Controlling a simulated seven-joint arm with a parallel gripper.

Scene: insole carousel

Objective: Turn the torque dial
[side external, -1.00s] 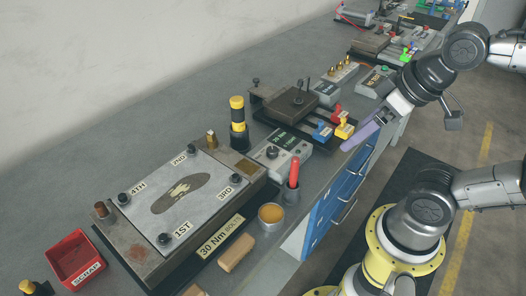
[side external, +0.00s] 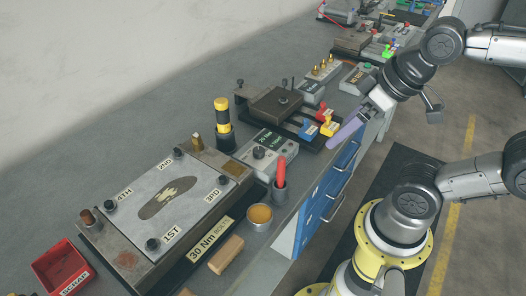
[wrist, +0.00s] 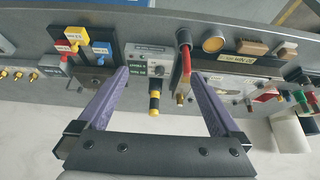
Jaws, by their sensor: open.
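The torque dial (side external: 258,152) is a dark round knob on a grey box (side external: 278,145) with a dark green-lettered panel, standing on the bench. In the wrist view the box (wrist: 138,54) and its dial (wrist: 158,70) lie between my fingers, farther off. My gripper (side external: 340,135) has purple fingers and is to the right of the box in the side view, over the bench's front edge and apart from the dial. In the wrist view my gripper (wrist: 158,76) is open and empty, its fingers spread wide.
A black-and-yellow tool (side external: 223,125) stands upright behind the box. A red-handled tool (side external: 280,178) stands in a holder in front of it. Blue (side external: 307,126) and yellow (side external: 329,124) toggles sit to the right. A bolted plate (side external: 165,215) with an insole shape lies left.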

